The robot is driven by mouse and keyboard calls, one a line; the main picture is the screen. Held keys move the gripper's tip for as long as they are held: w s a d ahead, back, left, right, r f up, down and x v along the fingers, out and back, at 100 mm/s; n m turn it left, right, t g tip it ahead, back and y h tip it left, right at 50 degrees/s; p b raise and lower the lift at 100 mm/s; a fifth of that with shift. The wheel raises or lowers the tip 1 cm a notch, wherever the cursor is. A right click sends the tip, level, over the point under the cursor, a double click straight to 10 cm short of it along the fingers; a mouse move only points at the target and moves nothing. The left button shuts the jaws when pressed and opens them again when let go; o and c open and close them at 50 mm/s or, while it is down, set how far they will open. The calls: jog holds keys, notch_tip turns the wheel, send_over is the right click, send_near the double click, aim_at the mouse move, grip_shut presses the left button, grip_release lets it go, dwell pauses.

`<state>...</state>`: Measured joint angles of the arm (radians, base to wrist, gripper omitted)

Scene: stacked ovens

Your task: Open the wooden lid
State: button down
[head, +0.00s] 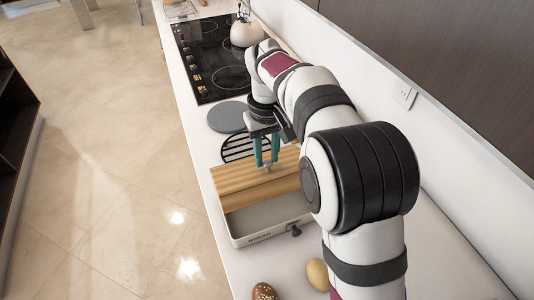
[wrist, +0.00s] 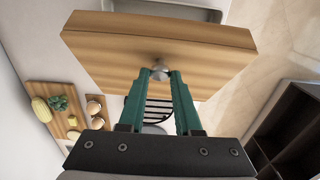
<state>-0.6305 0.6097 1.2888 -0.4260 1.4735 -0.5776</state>
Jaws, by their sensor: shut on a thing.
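The wooden lid (head: 238,179) is over the far part of a pale rectangular bin (head: 262,238) on the counter. It looks raised and tilted, and the bin's light interior shows at the near side. In the wrist view the lid (wrist: 120,45) fills the upper middle, with its round metal knob (wrist: 158,72) on the face toward me. My gripper (head: 267,168) has its green fingers on either side of the knob and is shut on it. The fingers also show in the wrist view (wrist: 160,76). Part of the bin's right side is hidden by my arm.
A striped black rack (head: 240,148) and a grey round plate (head: 228,116) lie beyond the bin. Farther is a black cooktop (head: 210,60) with a pot (head: 245,32). Bread rolls (head: 265,291) sit nearer. A wall runs along the right; the floor is left.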

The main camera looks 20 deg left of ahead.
dwell(0.8)
jog(key=c, duration=0.6)
grip_release()
notch_tip(320, 180, up, 16)
jog(key=shift+f, duration=0.1)
